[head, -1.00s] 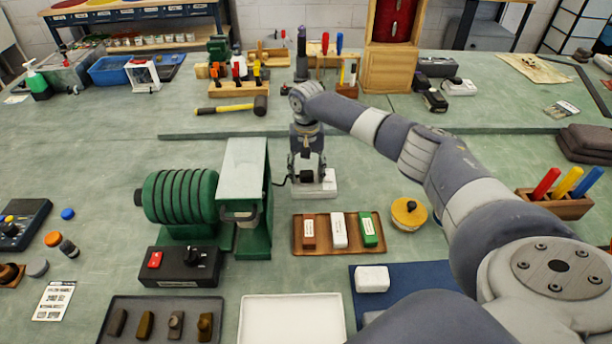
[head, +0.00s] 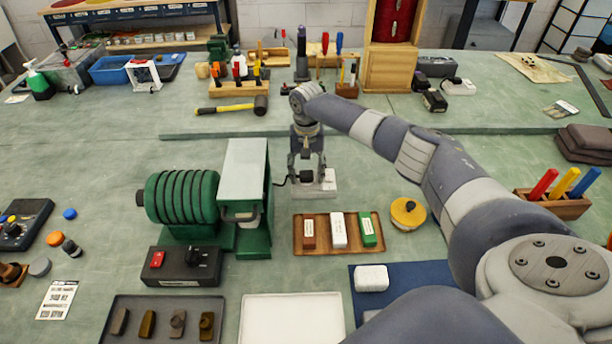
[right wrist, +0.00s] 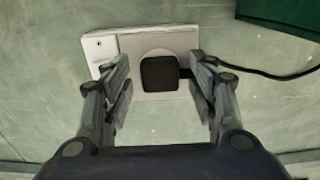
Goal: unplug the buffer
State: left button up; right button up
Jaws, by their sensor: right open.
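The buffer (head: 182,199) is a green machine with a stack of ribbed discs, standing left of the middle of the bench. Its black plug (right wrist: 160,74) sits on the white socket block (right wrist: 130,46), with a black cable (right wrist: 262,74) running off to the right in the right wrist view. The socket block (head: 328,184) shows in the head view just right of the machine. My right gripper (right wrist: 160,92) is open and points down over the block, one finger on each side of the plug, with gaps between. My left gripper is out of view.
A wooden tray (head: 298,247) with three coloured bars lies in front of the socket block. A black switch box (head: 180,281) stands before the machine. A yellow round tin (head: 408,227) is at the right. A hammer (head: 232,108) lies behind. Bare bench surrounds the block's right side.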

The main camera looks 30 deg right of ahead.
aim_at(306, 174)
jog(key=shift+p, duration=0.4)
jog(key=shift+c, duration=0.3)
grip_shut()
jog(key=shift+r, duration=0.15)
jog(key=shift+r+p, duration=2.9)
jog(key=shift+p, duration=0.25)
